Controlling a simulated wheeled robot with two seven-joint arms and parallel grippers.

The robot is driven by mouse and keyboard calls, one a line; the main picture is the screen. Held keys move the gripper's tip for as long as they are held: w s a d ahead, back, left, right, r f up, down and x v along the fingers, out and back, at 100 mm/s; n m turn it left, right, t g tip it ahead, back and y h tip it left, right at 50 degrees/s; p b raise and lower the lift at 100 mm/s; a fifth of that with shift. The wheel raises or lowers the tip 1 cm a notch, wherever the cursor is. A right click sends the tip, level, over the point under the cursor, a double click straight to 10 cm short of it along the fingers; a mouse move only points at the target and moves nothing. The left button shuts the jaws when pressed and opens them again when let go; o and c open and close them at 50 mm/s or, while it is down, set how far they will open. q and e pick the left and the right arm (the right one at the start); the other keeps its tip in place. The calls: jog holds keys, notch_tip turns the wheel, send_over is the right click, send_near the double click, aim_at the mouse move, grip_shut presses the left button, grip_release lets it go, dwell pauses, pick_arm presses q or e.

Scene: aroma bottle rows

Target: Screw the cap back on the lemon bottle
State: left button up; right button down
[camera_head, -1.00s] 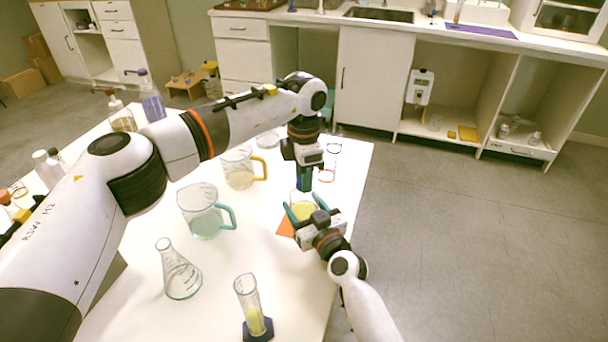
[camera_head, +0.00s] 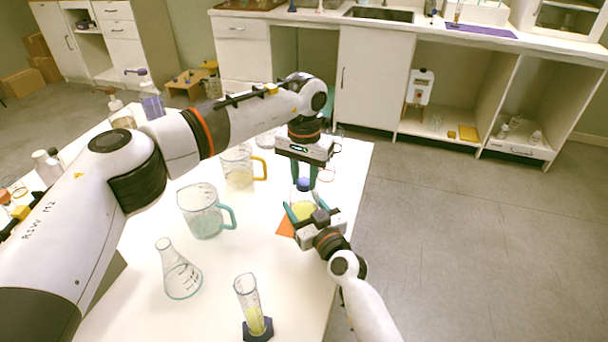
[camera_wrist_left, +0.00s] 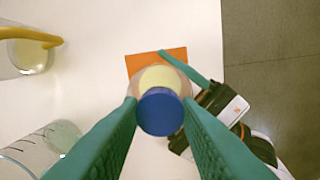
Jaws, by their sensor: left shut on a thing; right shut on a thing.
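The lemon bottle (camera_head: 302,210) holds yellow liquid and stands upright near the table's right edge, by an orange mat (camera_head: 286,227). My right gripper (camera_head: 303,213) is shut around its body. My left gripper (camera_head: 304,174) points down from above and is shut on the blue cap (camera_head: 304,185). In the left wrist view the cap (camera_wrist_left: 160,111) lies between the green fingertips, in line with the bottle (camera_wrist_left: 162,77) beyond it. The cap sits at the top of the bottle; I cannot tell whether its threads are engaged. The cap hides the bottle's mouth.
A beaker with a teal handle (camera_head: 201,212) and one with a yellow handle (camera_head: 238,168) stand left of the bottle. A conical flask (camera_head: 180,275) and a measuring cylinder (camera_head: 252,310) stand nearer. The table's right edge is close to the bottle.

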pick_arm(q)
jog(key=shift+m, duration=0.7)
jog(key=o, duration=1)
jog(key=shift+r, duration=2.25)
jog(key=shift+c, duration=0.2)
